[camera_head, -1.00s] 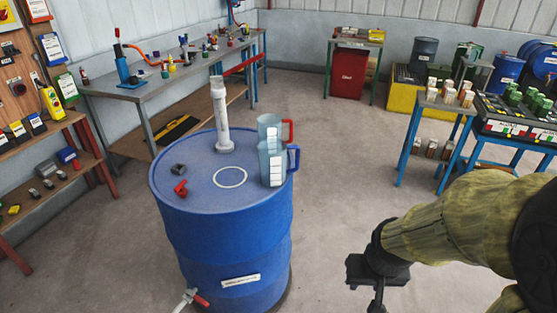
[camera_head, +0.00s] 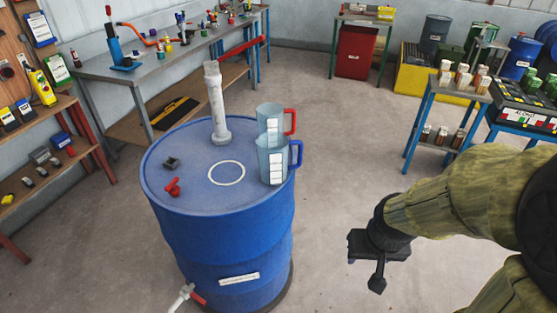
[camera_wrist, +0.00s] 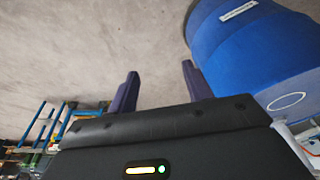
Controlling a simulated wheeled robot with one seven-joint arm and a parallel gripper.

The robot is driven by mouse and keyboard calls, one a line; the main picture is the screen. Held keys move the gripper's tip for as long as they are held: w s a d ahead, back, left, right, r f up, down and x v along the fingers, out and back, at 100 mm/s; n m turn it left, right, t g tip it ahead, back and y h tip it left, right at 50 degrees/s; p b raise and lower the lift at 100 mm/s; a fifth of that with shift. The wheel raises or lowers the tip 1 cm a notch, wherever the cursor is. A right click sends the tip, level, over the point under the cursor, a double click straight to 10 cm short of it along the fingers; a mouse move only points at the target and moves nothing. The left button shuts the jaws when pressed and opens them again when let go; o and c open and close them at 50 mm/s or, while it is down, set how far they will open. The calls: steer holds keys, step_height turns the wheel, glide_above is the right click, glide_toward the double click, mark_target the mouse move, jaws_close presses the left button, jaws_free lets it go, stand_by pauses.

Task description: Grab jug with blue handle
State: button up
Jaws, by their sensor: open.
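The jug with the blue handle (camera_head: 272,160) is clear with a white label and stands upright near the right edge of the blue drum's top (camera_head: 195,185). Its blue handle (camera_head: 297,153) points right. A similar jug with a red handle (camera_head: 270,117) stands just behind it and is partly hidden by it. My gripper (camera_head: 377,270) is over the floor to the right of the drum, lower than the drum top and apart from both jugs. In the wrist view my gripper (camera_wrist: 160,88) has its two fingers spread with nothing between them. No jug shows clearly there.
On the drum top are a white pipe (camera_head: 216,105), a red valve (camera_head: 173,187) and a dark cap (camera_head: 172,162). A tap (camera_head: 187,295) sticks out low at the drum's front. A workbench (camera_head: 150,68) stands behind left. Floor right of the drum is clear.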

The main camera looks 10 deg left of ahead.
steer(key=o, duration=0.4)
steer(key=shift+w+f, duration=0.15)
steer(key=shift+w, duration=0.2)
steer(key=shift+c, duration=0.2)
steer(key=o, duration=0.7)
steer(key=w, duration=0.2)
steer(key=w+f+n+t, duration=0.1)
steer(key=w, duration=0.1)
steer(key=w+a+f+n+t, duration=0.1)
steer(key=w, duration=0.1)
steer(key=shift+w+f+b, duration=0.1)
steer(key=shift+f+b, duration=0.15)
steer(key=shift+b, duration=0.15)
steer(key=shift+c, duration=0.2)
steer(key=w+a+f+n+t+y, duration=0.2)
steer(key=w+a+n+t+y, duration=0.15)
steer(key=w, duration=0.45)
steer(key=w+a+r+n+t+y+b, duration=0.2)
steer(key=w+a+r+t+y, duration=0.2)
steer(key=w+a+t+y, duration=0.1)
steer(key=a+t+y, duration=0.1)
steer(key=a+y, duration=0.1)
steer(key=a, duration=0.1)
steer(key=shift+w+a+r, duration=0.35)
